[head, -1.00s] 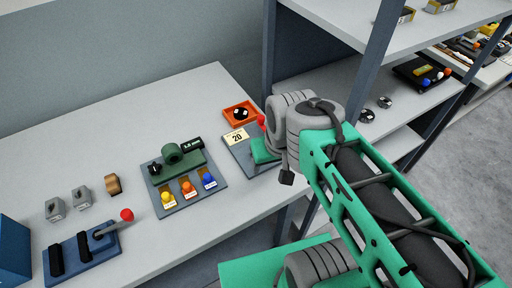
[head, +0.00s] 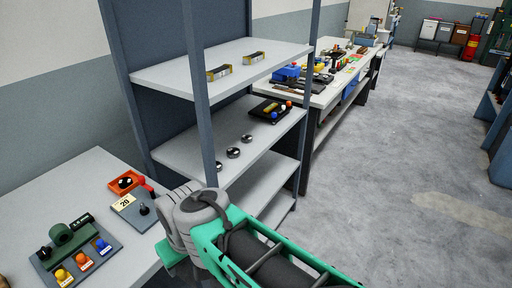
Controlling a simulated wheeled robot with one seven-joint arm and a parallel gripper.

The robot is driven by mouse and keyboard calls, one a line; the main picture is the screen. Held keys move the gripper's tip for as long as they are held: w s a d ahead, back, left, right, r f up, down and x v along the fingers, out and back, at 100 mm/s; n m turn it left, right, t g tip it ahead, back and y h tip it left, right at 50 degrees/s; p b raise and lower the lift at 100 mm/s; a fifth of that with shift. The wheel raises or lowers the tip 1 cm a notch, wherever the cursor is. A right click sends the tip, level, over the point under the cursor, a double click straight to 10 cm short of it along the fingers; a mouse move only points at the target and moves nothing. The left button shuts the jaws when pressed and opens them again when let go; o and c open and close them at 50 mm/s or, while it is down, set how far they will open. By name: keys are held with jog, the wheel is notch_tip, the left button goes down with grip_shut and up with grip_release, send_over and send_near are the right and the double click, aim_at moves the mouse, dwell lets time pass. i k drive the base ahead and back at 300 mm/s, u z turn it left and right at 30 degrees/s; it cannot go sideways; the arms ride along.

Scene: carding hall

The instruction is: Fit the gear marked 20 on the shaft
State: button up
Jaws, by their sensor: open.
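A grey plate (head: 141,212) on the table at the left bears a card marked 20 (head: 125,202). A small dark upright post (head: 144,209) stands on the plate; I cannot tell for sure that it is the shaft. A red-ended piece (head: 146,186) is at its far edge. Three round metallic pieces lie on the middle shelf: a far one (head: 248,139), a middle one (head: 233,153) and a near one (head: 220,167). They may be gears; their markings are too small to read.
An orange tray (head: 126,182) with dark round contents sits behind the plate. A board with a green device and coloured knobs (head: 80,256) is at left. Shelf uprights (head: 203,110) stand beside the table. A black tray (head: 271,111) shares the shelf. Floor at right is clear.

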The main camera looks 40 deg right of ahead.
aim_at(245, 137)
jog(key=z, duration=0.1)
jog(key=k, duration=0.25)
jog(key=u, duration=1)
jog(key=i, duration=0.6)
jog(key=z, duration=2.1)
jog(key=i, duration=0.45)
jog(key=z, duration=0.3)
jog(key=k, duration=0.45)
jog(key=z, duration=1.5)
jog(key=i, duration=1.05)
jog(key=u, duration=0.85)
